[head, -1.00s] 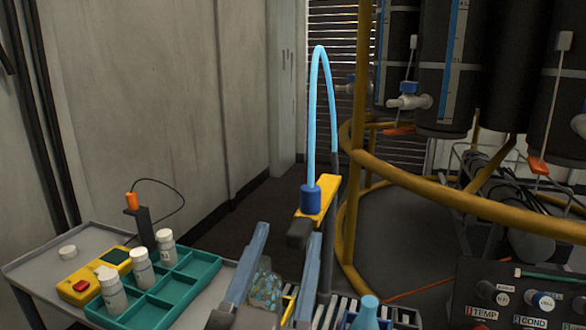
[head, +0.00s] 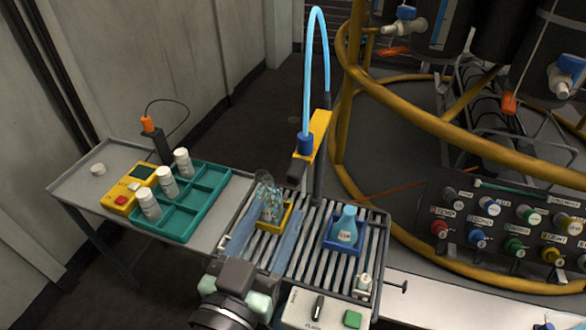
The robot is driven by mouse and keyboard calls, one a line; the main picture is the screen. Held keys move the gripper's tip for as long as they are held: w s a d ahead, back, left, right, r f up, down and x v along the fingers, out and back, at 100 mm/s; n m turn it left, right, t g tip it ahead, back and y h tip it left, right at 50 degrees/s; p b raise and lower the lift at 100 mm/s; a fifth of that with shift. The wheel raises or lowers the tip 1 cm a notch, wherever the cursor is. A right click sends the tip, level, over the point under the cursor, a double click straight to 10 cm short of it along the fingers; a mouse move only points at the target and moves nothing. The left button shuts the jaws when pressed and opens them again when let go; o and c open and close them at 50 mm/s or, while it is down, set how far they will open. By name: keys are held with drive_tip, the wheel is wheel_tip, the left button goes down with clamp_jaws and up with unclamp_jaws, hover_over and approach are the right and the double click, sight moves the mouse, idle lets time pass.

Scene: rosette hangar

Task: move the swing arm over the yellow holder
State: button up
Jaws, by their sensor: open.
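The swing arm (head: 319,124) is a yellow bar on a dark upright post, with a blue collar, a pale blue hose and a dark block at its near end. That end shows above the gap between the two holders. The yellow holder (head: 262,227) sits on the left part of the slatted rack, with a clear patterned flask in it. My gripper (head: 272,212) is open, its two blue-grey fingers apart. In the picture they flank the yellow holder, below and left of the swing arm's end. I see no contact with the arm; the fingers partly cover the holder.
A blue holder (head: 333,245) with a pale blue flask stands right on the slatted rack (head: 306,262). A teal tray (head: 207,213) with white bottles and a yellow meter (head: 123,199) lie left. A yellow tubular frame (head: 410,118) and knob panel (head: 500,222) stand right.

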sight(292, 180)
drive_tip(key=x, duration=0.9)
drive_tip(key=shift+p, duration=0.35)
clamp_jaws()
idle(0.9)
